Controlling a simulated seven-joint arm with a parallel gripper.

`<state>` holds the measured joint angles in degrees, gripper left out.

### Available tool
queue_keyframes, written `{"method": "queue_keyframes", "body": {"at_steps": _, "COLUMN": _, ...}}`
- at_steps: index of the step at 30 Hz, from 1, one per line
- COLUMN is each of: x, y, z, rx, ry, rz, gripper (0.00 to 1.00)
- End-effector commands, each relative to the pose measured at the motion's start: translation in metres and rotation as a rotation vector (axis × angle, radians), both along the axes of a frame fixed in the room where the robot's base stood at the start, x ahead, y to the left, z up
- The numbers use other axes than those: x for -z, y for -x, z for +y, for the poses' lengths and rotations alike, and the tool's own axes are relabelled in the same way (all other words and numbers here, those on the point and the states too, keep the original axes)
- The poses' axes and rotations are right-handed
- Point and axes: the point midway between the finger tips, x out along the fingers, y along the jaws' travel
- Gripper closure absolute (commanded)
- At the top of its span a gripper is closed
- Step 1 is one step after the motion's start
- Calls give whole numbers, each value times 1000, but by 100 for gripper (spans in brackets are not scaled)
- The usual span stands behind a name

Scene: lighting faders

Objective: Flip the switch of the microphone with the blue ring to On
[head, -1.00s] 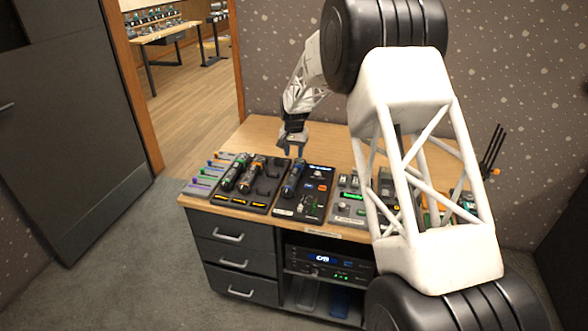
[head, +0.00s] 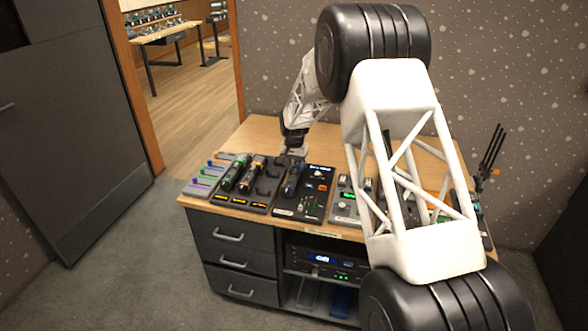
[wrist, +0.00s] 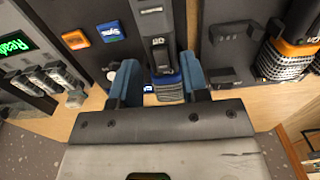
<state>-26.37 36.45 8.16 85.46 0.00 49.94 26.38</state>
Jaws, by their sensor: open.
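The microphone with the blue ring (head: 291,182) lies on a dark panel near the middle of the desk. In the wrist view its dark body and blue end (wrist: 167,86) run down between my fingers. A small dark switch-like part (wrist: 159,48) shows on its body; its setting is too small to tell. My gripper (wrist: 160,80) is open, with one blue-padded finger on each side of the microphone's blue end. I cannot tell whether either finger touches it. In the head view my gripper (head: 295,152) is low at the far end of this microphone.
A microphone with a green ring (head: 233,175) and an orange one (head: 252,173) lie on a dock to the left. Coloured faders (head: 205,180) are further left. A panel with a green display (head: 347,195) is to the right. The desk behind the panels is bare.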

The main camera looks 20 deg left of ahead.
Motion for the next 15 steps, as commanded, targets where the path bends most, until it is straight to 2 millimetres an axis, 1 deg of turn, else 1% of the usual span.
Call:
{"method": "queue_keyframes", "body": {"at_steps": 3, "x": 10, "y": 0, "z": 0, "rx": 0, "ry": 0, "rz": 1, "gripper": 58}}
{"method": "queue_keyframes", "body": {"at_steps": 6, "x": 15, "y": 0, "z": 0, "rx": 0, "ry": 0, "rz": 0, "gripper": 58}}
{"method": "queue_keyframes", "body": {"at_steps": 15, "x": 17, "y": 0, "z": 0, "rx": 0, "ry": 0, "rz": 0, "gripper": 58}}
